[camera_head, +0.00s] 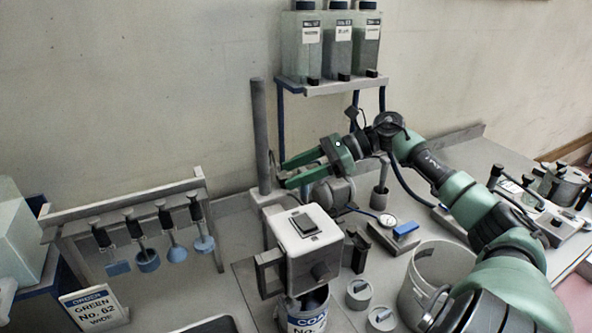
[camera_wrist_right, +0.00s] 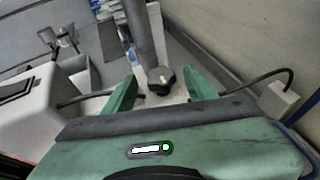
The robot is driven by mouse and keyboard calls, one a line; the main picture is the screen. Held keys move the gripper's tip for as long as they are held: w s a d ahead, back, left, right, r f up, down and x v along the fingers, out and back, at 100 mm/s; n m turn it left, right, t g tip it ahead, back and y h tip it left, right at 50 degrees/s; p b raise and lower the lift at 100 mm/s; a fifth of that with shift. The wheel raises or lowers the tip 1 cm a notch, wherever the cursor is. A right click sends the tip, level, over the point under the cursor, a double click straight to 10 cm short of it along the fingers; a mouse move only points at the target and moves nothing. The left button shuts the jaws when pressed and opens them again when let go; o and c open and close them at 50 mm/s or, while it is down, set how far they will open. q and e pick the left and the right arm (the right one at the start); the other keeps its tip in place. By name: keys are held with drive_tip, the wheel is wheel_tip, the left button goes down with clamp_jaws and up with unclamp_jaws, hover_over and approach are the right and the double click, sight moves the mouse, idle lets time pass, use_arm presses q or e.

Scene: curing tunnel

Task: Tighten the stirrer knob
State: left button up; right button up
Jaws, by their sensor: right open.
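The stirrer has a white head (camera_head: 306,232) with a switch on top, beside a grey upright post (camera_head: 260,130). A can (camera_head: 308,314) stands under the head. In the right wrist view a dark knob (camera_wrist_right: 160,80) with a light mark sits against the post (camera_wrist_right: 139,35). My right gripper (camera_head: 284,172) is open, its green fingers pointing left toward the post above and behind the head. In the wrist view the knob appears between the two fingertips (camera_wrist_right: 159,74); I see no contact. The knob is not clearly visible in the head view. My left gripper is not in view.
A shelf (camera_head: 330,86) of bottles is behind.

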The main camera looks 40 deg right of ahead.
clamp_jaws()
drive_tip(key=m+b, duration=0.1)
drive_tip(key=m+t+h+b, duration=0.1)
drive_tip(key=b, duration=0.1)
drive_tip(key=shift+s+a+f+t+h, duration=0.15)
drive_tip(key=shift+f+t+h, duration=0.1)
drive_tip(key=shift+t+h, duration=0.05)
drive_tip(key=shift+s+a+r+m+t+h, duration=0.1)
drive_tip(key=shift+a+r+m+t+h, duration=0.05)
drive_tip(key=shift+m+t+h, duration=0.4)
drive_tip(key=shift+s+a+r+m+t+h, duration=0.1)
drive_tip(key=shift+m+t+h, duration=0.35)
drive_tip(key=shift+m+h, duration=0.25)
drive_tip(key=shift+a+r+m+t+h, duration=0.1)
drive_tip(key=shift+m+t+h, duration=0.3)
drive_tip(key=shift+m+h, duration=0.25)
unclamp_jaws()
drive_tip(key=shift+f, duration=0.1)
